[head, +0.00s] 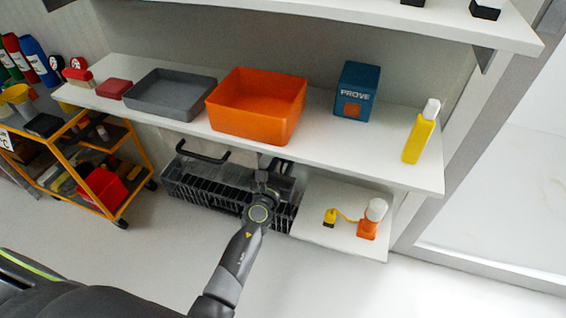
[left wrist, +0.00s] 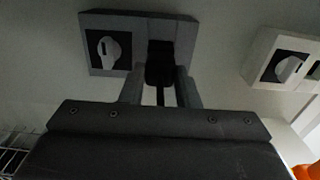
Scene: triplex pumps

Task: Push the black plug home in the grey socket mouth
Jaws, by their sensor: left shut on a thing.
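The grey socket (left wrist: 137,19) is fixed to the wall in the left wrist view, with a pale switch on a dark panel at its left. My left gripper (left wrist: 160,84) is shut on the black plug (left wrist: 158,72), which is lined up in front of the socket's dark mouth. The plug overlaps the mouth in the picture, and I cannot tell how deep it sits. In the head view my left arm reaches under the shelf, and the socket and plug are hidden there. My right gripper is not in view.
A white socket (left wrist: 261,48) with a similar switch is to the right. The white shelf (head: 355,150) hangs above my arm and holds bins. A wire basket (head: 185,180) is beside my gripper.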

